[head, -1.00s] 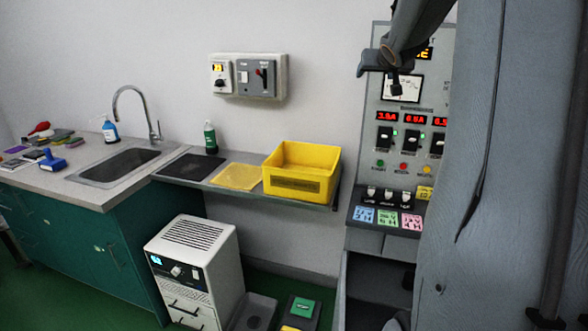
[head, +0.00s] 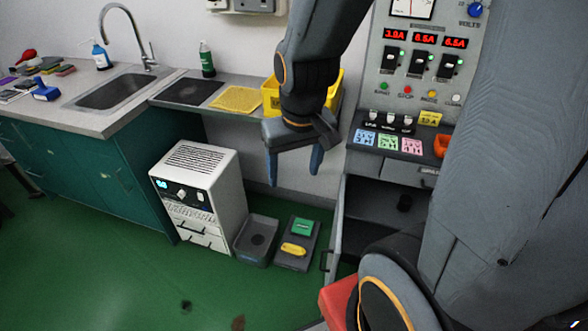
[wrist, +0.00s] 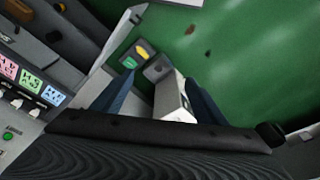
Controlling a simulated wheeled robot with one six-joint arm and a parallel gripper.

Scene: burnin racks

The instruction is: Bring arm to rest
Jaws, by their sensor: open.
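My gripper (head: 295,168) hangs from my arm in the middle of the head view, in front of the yellow bin and the shelf edge. Its two blue-grey fingers point down and stand apart, with nothing between them. The wrist view also shows my gripper (wrist: 158,100), its fingers spread over the white cabinet and the floor beyond. My arm comes down from the top of the head view and hides most of the yellow bin (head: 270,98).
The rack panel (head: 425,75) with red displays stands at right, its lower cabinet door ajar. A white cabinet (head: 205,195), a grey tray (head: 256,240) and a tray with green and yellow items (head: 297,245) stand on the floor. Green floor at lower left is mostly clear.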

